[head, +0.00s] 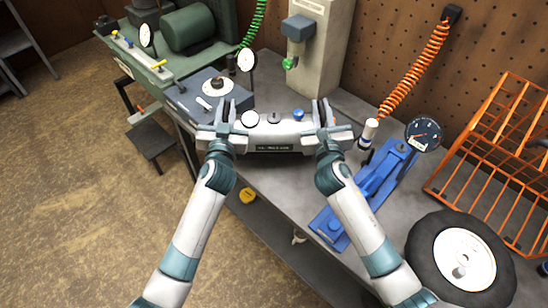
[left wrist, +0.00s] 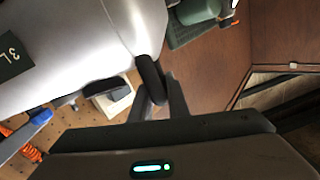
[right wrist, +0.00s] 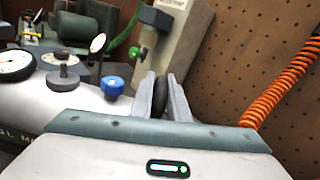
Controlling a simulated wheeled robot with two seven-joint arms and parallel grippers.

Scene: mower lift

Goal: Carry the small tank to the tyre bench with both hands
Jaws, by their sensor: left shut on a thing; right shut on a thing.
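The small tank (head: 272,152) is a silver-grey cylinder with a dark label, a white gauge and a blue knob on top. It lies crosswise over the grey bench (head: 300,220), roughly level; I cannot tell whether it touches the top. My left gripper (head: 226,112) is shut on the dark handle (left wrist: 150,76) at its left end. My right gripper (head: 322,112) is shut on the dark handle (right wrist: 160,97) at its right end. The tank body also fills the upper left of the left wrist view (left wrist: 80,45) and the left of the right wrist view (right wrist: 85,108).
A blue tool (head: 370,190) with a round gauge (head: 422,134) stands right of the tank, with a tyre (head: 428,250) and an orange rack (head: 495,140) beyond. A grey box (head: 190,98) and green machine (head: 190,30) are at left. A grey pillar unit (head: 315,60) stands behind.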

